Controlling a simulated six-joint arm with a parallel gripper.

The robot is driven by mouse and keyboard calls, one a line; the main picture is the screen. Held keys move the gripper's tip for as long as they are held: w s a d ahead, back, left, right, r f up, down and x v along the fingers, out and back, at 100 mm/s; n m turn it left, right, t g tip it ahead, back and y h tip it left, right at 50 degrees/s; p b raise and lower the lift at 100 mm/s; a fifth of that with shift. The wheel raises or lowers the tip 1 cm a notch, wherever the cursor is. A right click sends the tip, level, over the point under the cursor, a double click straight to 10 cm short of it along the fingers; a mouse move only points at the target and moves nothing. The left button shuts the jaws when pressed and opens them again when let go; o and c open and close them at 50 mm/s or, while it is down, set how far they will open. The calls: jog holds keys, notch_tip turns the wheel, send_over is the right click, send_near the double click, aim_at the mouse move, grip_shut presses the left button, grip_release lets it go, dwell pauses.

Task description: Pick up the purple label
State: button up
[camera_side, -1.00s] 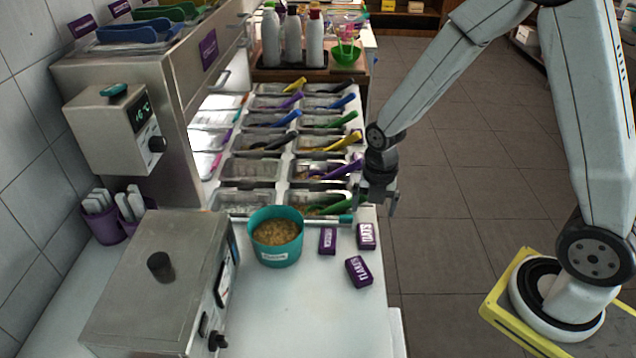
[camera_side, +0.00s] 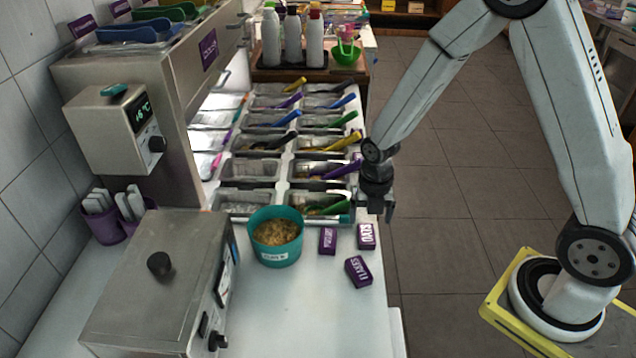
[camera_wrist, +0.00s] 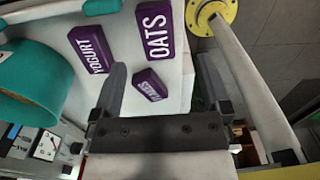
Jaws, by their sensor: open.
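Three small purple labels lie on the white counter. One reads OATS (camera_side: 366,237), one reads FLAKES (camera_side: 359,272), and one, at the left, reads YOGURT in the wrist view (camera_wrist: 90,50). My gripper (camera_side: 376,215) is open and empty, above the counter's right edge by the OATS label. In the wrist view, the OATS label (camera_wrist: 153,30) lies beyond the fingertips, and a smaller-looking label, likely FLAKES (camera_wrist: 149,86), shows between my fingers (camera_wrist: 162,70). No label is touched as far as I can see.
A teal tub (camera_side: 276,255) of brown topping stands left of the labels. A steel box (camera_side: 160,290) with a knob is further left. Topping trays with coloured scoops (camera_side: 320,172) lie behind.

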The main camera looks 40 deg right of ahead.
aim_at(367, 232)
jog(key=shift+w+f, duration=0.2)
jog(key=shift+f, duration=2.4)
grip_shut()
